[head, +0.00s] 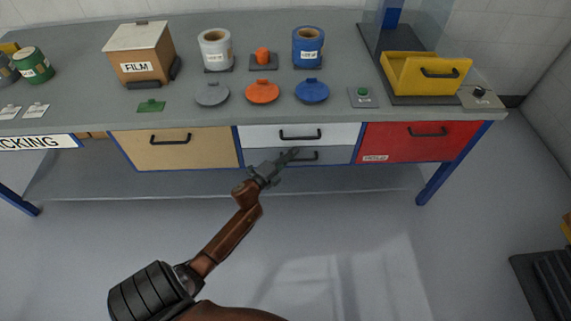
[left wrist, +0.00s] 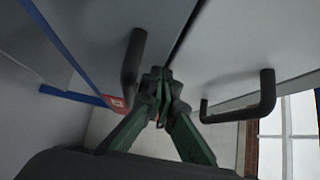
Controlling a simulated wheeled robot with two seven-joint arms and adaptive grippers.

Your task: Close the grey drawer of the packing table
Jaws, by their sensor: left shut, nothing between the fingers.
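The grey drawer (head: 330,157) is the lower front in the middle of the packing table, under the white drawer (head: 340,133). Its dark bar handle (head: 304,156) shows partly behind my left gripper. My left gripper (head: 292,154) is shut and empty, with its fingertips in front of the grey drawer near that handle; whether they touch it I cannot tell. In the left wrist view the shut green fingers (left wrist: 160,78) point at a dark gap between two pale fronts, with a bar handle on each side. How far the drawer stands out is unclear. My right gripper is not in view.
The table (head: 440,106) carries a film box (head: 138,54), canisters, coloured lids and a yellow bin (head: 400,76). A tan drawer (head: 215,148) and a red drawer (head: 390,145) flank the middle ones. The floor in front is clear.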

